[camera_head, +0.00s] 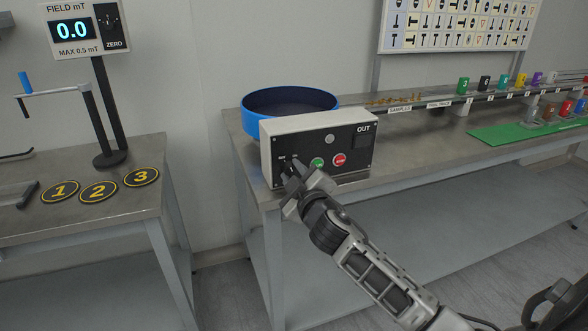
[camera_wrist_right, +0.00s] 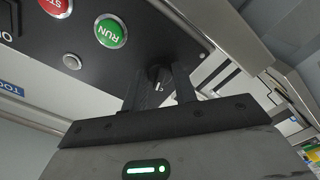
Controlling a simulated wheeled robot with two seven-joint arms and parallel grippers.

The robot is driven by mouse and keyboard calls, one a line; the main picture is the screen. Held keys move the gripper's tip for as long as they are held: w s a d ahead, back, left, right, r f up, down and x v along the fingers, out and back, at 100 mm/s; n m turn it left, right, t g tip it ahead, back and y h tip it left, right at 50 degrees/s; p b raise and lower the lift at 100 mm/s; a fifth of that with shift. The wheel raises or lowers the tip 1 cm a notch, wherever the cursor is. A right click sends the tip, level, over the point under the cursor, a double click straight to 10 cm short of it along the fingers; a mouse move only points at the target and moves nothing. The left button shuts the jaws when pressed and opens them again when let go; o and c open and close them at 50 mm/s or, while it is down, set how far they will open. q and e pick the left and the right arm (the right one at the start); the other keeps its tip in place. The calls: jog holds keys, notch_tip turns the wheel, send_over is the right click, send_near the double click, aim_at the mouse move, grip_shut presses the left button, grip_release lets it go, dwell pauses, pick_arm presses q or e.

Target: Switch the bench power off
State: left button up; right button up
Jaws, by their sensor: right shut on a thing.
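A grey box with a black front panel (camera_head: 325,127) stands at the front left corner of the right-hand bench. The panel carries a green RUN button (camera_head: 317,162), a red button (camera_head: 339,159) and an opening marked OUT. My right gripper (camera_head: 291,172) is at the panel's lower left. In the right wrist view, its two fingers stand on either side of a small black rotary knob (camera_wrist_right: 158,74), shut on it. The fingers hide much of the knob in the head view. The green button (camera_wrist_right: 111,31) is just above the gripper there. My left gripper is out of view.
A blue round bowl (camera_head: 290,101) sits behind the box. Several coloured cups and a green mat (camera_head: 525,130) are farther right on the bench. A left-hand table holds a field meter (camera_head: 88,31) and numbered discs. A gap separates the two tables.

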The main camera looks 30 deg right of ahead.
jog(key=shift+n+p, duration=0.4)
jog(key=shift+n, duration=0.8)
jog(key=o, duration=1)
jog(key=b+v, duration=0.1)
jog(key=v, duration=1.5)
jog(key=shift+f, duration=0.1)
